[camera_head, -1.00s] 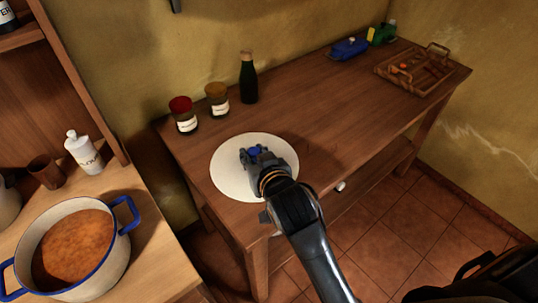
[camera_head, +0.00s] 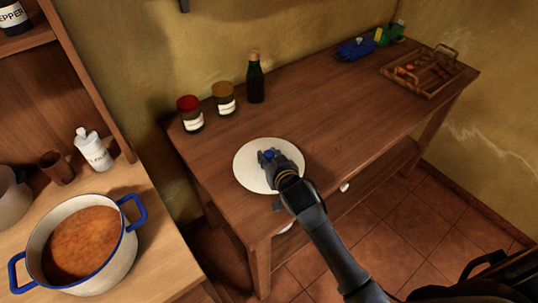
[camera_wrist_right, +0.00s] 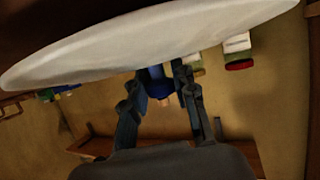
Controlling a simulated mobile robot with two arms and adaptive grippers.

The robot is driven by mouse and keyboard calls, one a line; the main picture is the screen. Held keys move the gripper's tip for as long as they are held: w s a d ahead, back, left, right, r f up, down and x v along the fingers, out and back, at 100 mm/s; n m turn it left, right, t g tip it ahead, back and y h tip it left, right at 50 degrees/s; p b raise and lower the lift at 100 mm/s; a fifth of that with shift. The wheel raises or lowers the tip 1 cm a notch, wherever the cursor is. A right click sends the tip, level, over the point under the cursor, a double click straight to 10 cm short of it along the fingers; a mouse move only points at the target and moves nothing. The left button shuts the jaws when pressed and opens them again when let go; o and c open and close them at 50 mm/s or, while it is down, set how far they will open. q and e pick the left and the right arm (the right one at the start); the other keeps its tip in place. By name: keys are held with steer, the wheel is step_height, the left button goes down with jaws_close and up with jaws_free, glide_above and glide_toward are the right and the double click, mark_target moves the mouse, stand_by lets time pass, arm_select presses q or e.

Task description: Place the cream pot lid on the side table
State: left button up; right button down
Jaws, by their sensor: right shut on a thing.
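The cream pot lid (camera_head: 248,174) is a pale round disc over the near left part of the brown wooden side table (camera_head: 330,130). My right gripper (camera_head: 268,158) is shut on the lid's blue knob. In the right wrist view the lid (camera_wrist_right: 150,55) spans the top, with the blue knob (camera_wrist_right: 155,82) between the fingers (camera_wrist_right: 160,85). I cannot tell whether the lid touches the tabletop or is just above it. My left gripper is not in view.
Two jars (camera_head: 190,114) (camera_head: 224,98) and a dark bottle (camera_head: 255,80) stand behind the lid. A wooden tray (camera_head: 421,84) is at the far right end, near blue (camera_head: 355,49) and green (camera_head: 390,34) items. The open pot (camera_head: 120,262) stands on the left counter. The table's middle is clear.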

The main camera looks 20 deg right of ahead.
steer(key=shift+f, duration=0.55)
steer(key=c, duration=1.1)
jaws_free()
steer(key=shift+s+f, duration=0.1)
steer(key=shift+o, duration=0.2)
steer(key=shift+f, duration=0.1)
